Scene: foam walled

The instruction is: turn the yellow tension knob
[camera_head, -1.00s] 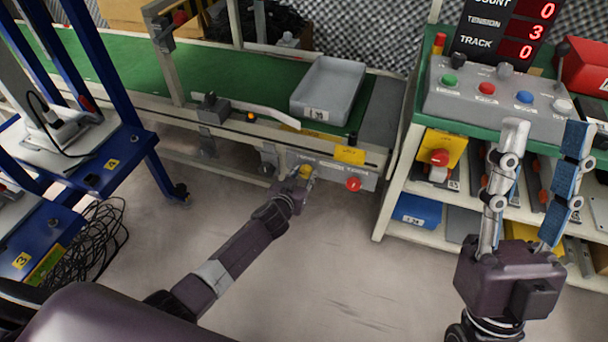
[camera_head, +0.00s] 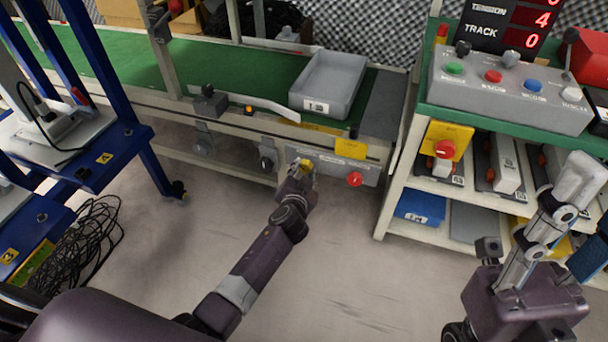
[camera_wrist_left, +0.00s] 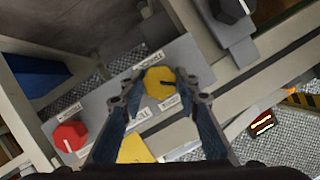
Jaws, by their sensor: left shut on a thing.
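The yellow tension knob (camera_head: 306,164) sits on a grey panel (camera_head: 331,168) on the front side of the conveyor. In the left wrist view the knob (camera_wrist_left: 158,82) is round with a dark pointer line. My left gripper (camera_head: 303,170) is at the panel, its fingers (camera_wrist_left: 158,92) on either side of the knob and shut on it. The display (camera_head: 520,22) reads TENSION 4 and TRACK 0. My right gripper (camera_head: 590,215) is at the right edge, away from the knob, with its fingers apart; one finger is partly cut off.
A red knob (camera_head: 355,179) is right of the yellow one on the same panel, below a yellow label (camera_head: 350,149). A grey bin (camera_head: 328,84) stands on the green belt. A button box (camera_head: 510,88) and shelves are on the right. Cables (camera_head: 80,245) lie on the floor at left.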

